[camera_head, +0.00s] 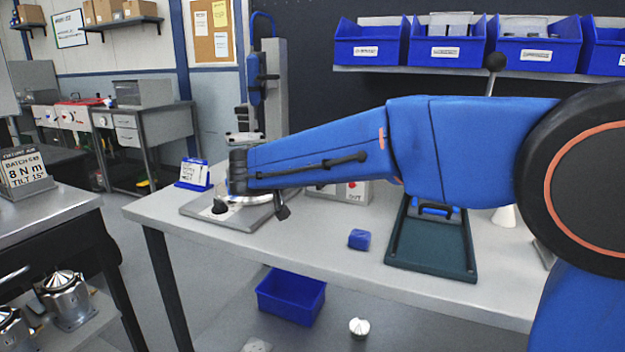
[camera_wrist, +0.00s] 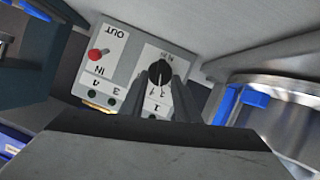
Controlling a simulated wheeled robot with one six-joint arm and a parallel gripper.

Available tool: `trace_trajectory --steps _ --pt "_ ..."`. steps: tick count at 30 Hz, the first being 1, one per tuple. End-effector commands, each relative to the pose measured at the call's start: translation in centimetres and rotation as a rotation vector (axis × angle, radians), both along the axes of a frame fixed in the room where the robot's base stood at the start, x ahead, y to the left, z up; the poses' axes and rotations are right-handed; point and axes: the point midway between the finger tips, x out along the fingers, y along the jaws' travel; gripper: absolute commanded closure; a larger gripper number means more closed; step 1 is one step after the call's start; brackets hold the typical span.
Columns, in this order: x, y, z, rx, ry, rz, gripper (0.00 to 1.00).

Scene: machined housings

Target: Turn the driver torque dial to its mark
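The torque dial (camera_wrist: 160,73) is a black round knob on a light grey control box (camera_wrist: 119,46) in the wrist view. Small numbers are printed around it, partly covered, so I cannot read its setting or its mark. My gripper (camera_wrist: 162,82) has its two dark fingers apart, with part of the panel visible between them. The fingertips appear close to the dial's sides; I cannot tell if they touch it. In the head view the control box (camera_head: 355,192) is partly hidden behind my arm.
A red toggle (camera_wrist: 97,54) between IN and OUT labels shares the panel. A round metal piece (camera_wrist: 290,115) stands at the right of the wrist view. The workbench (camera_head: 310,245) also carries a blue block (camera_head: 359,239) and a dark green tray (camera_head: 432,268).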

Motion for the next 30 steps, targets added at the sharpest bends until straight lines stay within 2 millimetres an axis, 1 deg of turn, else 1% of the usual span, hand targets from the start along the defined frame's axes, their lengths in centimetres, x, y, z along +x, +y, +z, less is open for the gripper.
trace_trajectory --steps 8,9,11,12,13,23,30 --pt "0.16 -0.09 -0.08 0.0 0.0 0.0 0.71" --pt "0.16 -0.09 -0.08 0.0 0.0 0.0 0.73" --pt "0.16 -0.09 -0.08 0.0 0.0 0.0 0.88" --pt "0.16 -0.09 -0.08 0.0 0.0 -0.001 0.97" --pt "0.15 -0.09 -0.08 0.0 0.0 -0.001 1.0" --pt "0.17 -0.02 -0.11 -0.022 0.008 0.0 1.0" --pt "0.27 0.23 -0.28 -0.132 0.049 -0.001 1.0"
